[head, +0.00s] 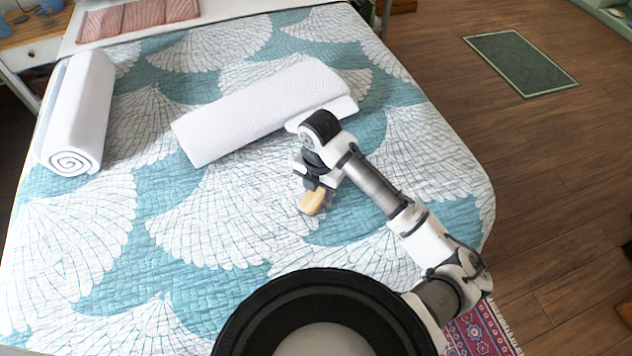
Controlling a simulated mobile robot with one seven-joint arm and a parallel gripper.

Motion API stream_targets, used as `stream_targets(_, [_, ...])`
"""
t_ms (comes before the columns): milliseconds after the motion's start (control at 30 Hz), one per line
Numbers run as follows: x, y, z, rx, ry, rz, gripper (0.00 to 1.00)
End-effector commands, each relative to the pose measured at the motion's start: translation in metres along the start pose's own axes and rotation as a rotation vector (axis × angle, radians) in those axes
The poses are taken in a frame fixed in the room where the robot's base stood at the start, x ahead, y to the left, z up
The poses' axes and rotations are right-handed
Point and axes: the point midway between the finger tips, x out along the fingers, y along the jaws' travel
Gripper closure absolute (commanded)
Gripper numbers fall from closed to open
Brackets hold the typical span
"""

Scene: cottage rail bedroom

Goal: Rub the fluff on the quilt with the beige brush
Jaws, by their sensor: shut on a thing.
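The quilt (105,222) is teal with large white fan shapes and covers the bed in the head view. My gripper (317,190) is low over the right middle of the quilt, shut on the beige brush (312,203). The brush is small, and its upper part is hidden by the gripper. It is at or just above the quilt; I cannot tell if it touches. I cannot make out the fluff; it may be too small or hidden under the brush or my arm.
A white folded towel or pillow (255,110) lies just behind my gripper. A rolled white towel (78,110) lies at the left. A pink striped cushion (140,18) is at the bed's head. The quilt's left front is clear. A green mat (521,62) lies on the floor at right.

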Motion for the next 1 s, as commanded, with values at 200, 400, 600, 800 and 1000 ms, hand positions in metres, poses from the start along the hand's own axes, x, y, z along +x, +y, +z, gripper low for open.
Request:
stream_targets(200, [0.001, -0.010, -0.009, 0.001, 0.002, -0.001, 0.77])
stream_targets(400, [-0.001, -0.007, -0.013, 0.000, 0.002, -0.001, 0.77])
stream_targets(600, [-0.001, 0.003, -0.024, -0.001, 0.002, -0.001, 0.77])
stream_targets(800, [-0.001, 0.009, -0.022, 0.000, 0.000, -0.001, 0.77])
stream_targets(1000, [0.001, 0.023, -0.011, 0.001, 0.000, 0.000, 0.77])
